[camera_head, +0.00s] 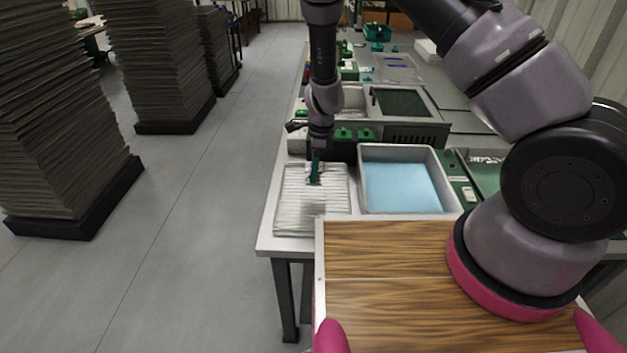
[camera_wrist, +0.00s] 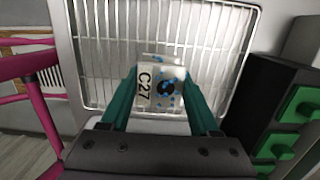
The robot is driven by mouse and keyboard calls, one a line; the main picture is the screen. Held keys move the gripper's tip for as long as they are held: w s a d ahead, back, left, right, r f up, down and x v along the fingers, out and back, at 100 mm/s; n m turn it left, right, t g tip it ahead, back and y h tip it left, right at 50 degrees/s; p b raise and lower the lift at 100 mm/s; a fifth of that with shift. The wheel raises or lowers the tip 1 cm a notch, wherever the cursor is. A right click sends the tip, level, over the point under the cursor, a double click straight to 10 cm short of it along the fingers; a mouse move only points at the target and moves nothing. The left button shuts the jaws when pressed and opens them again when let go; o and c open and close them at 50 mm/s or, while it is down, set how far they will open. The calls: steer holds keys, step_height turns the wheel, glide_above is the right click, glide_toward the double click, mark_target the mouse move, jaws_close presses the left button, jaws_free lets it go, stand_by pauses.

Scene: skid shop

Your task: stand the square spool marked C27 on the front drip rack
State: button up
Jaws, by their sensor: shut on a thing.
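In the head view my gripper (camera_head: 315,172) points down over the back part of the front drip rack (camera_head: 312,205), a white wire rack in a shallow tray. The rack's wires also show behind the spool in the wrist view (camera_wrist: 110,50). I cannot tell whether the spool touches the wires. The rack's visible part is otherwise bare.
A grey basin of blue liquid (camera_head: 400,188) stands right of the rack. A dark unit with green handles (camera_wrist: 285,125) is close beside my gripper. A wood-topped surface (camera_head: 385,255) is in front. Tall dark stacks (camera_head: 45,120) stand on the floor at left, with clear floor between.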

steer(key=shift+f, duration=1.95)
steer(key=shift+f, duration=0.1)
steer(key=o, duration=1.1)
steer(key=r, duration=0.4)
steer(key=d+r, duration=0.1)
steer(key=r, duration=0.7)
steer(key=shift+d+r, duration=0.15)
steer(key=shift+d, duration=0.15)
